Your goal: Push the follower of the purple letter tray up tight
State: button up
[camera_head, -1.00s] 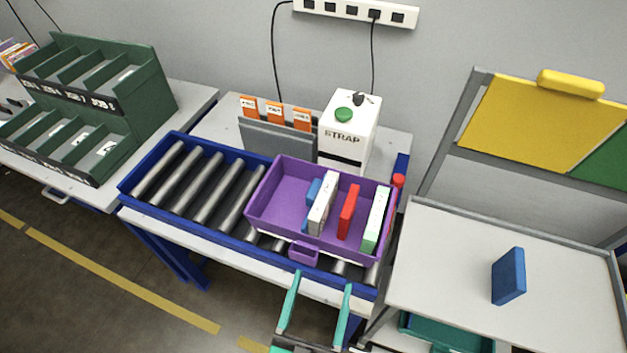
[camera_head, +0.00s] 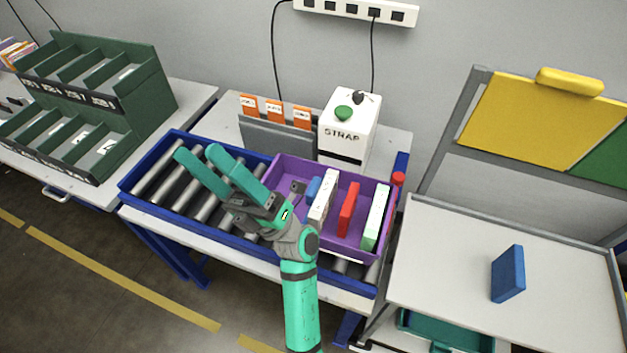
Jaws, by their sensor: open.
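The purple letter tray (camera_head: 371,189) sits on the roller conveyor. A blue part (camera_head: 313,186), which looks like the follower, shows at the left side of an upright white slab (camera_head: 324,203) in the tray. A red slab (camera_head: 348,208) and a white-and-green slab (camera_head: 376,217) stand further right, with gaps between them. My gripper (camera_head: 197,152) is open and empty, its teal fingers pointing up-left above the rollers. Its body and my arm cover the tray's left front and the lower follower area. I cannot tell whether it touches the tray.
The blue-framed conveyor (camera_head: 150,212) has bare rollers left of the tray. The white STRAP machine (camera_head: 347,128) and grey holder with orange cards (camera_head: 275,138) stand behind. A side table (camera_head: 440,255) at right carries a blue block (camera_head: 508,274). A green sorter (camera_head: 105,95) stands at left.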

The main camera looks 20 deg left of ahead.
jog(key=s+a+r+n+g+h, duration=0.1)
jog(key=s+a+n+g+h, duration=0.1)
jog(key=a+n+g+h, duration=0.45)
jog(key=n+t+h, duration=0.6)
jog(key=t+h, duration=0.5)
jog(key=h, duration=1.2)
send_over(314, 185)
notch_tip(314, 185, down, 15)
notch_tip(314, 185, down, 10)
jog(key=shift+f, duration=0.15)
jog(key=c, duration=0.8)
